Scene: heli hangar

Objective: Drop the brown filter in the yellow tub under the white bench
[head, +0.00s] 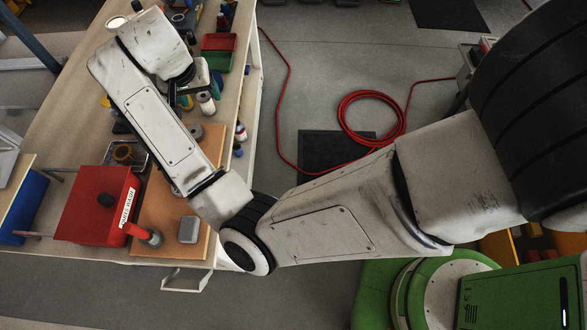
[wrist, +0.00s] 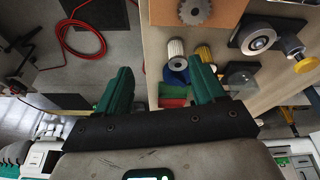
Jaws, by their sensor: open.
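My gripper (wrist: 162,88) is open with nothing between its green fingers. In the wrist view it is over the edge of a wood-topped bench (wrist: 140,65). A brown round thing (head: 123,154), perhaps the brown filter, sits in a metal tray on the bench in the head view, below my forearm. In the wrist view a white pleated cylinder (wrist: 177,53) and a yellowish one (wrist: 204,54) lie beyond the right finger, apart from it. I cannot make out a yellow tub under a white bench; only orange-yellow parts (head: 499,247) show at the lower right.
A red box (head: 97,206) and an orange-brown board (head: 167,211) lie on the near bench top. Red and green bins (head: 218,52) stand farther back. A red hose (head: 372,119) is coiled on the floor. Green equipment (head: 520,296) stands at the lower right.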

